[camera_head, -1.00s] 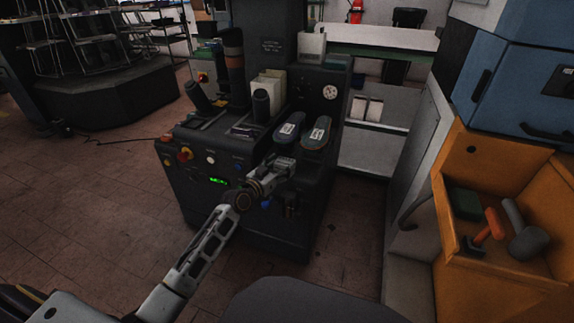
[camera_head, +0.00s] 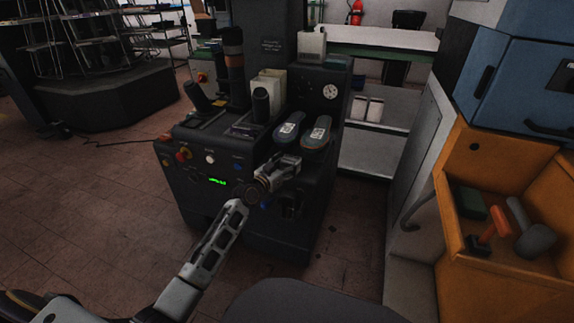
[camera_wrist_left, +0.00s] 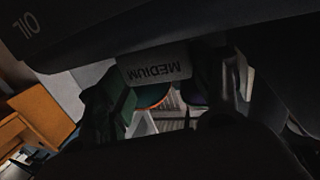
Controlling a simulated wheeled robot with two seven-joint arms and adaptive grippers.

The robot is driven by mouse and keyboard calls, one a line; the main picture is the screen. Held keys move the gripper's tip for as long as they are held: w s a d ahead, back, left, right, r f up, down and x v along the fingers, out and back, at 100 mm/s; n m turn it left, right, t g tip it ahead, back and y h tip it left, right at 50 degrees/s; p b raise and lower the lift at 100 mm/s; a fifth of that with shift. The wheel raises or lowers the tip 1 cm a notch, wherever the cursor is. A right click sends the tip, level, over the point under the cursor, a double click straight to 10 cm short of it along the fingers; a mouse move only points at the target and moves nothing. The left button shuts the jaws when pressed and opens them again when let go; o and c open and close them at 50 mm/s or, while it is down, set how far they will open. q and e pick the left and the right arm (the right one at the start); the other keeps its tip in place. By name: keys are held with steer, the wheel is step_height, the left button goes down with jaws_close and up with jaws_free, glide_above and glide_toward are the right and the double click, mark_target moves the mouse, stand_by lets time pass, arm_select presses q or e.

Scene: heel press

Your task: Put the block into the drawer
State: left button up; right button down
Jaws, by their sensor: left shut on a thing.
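My left gripper (camera_head: 284,166) is at the front of the dark press, just below a pair of blue-grey shoes (camera_head: 302,130). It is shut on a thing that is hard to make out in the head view. In the left wrist view a white face marked "MEDIUM" (camera_wrist_left: 154,70) shows between the dark fingers, with a green side (camera_wrist_left: 124,108) beside it; this looks like the block. The orange drawer (camera_head: 500,278) at the right is open. It holds a dark green block (camera_head: 470,204), an orange-handled hammer (camera_head: 494,225) and a grey mallet (camera_head: 535,240). My right gripper is out of view.
The press (camera_head: 185,178) has knobs, levers and a gauge (camera_head: 330,91). A blue cabinet (camera_head: 525,85) stands above the drawer. A grey cabinet side (camera_head: 418,165) stands between press and drawer. The tiled floor (camera_head: 95,220) is clear at the left.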

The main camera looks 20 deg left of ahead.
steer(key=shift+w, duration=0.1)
arm_select(q)
steer(key=shift+f, duration=0.1)
steer(key=o, duration=1.7)
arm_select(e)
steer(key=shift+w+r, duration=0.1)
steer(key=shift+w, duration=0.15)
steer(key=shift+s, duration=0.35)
arm_select(q)
steer(key=shift+p+v, duration=0.35)
steer(key=shift+v, duration=0.9)
steer(key=shift+s+a, duration=0.25)
steer(key=shift+s, duration=0.45)
steer(key=p, duration=0.2)
glide_toward(287, 163)
steer(key=shift+v, duration=1.05)
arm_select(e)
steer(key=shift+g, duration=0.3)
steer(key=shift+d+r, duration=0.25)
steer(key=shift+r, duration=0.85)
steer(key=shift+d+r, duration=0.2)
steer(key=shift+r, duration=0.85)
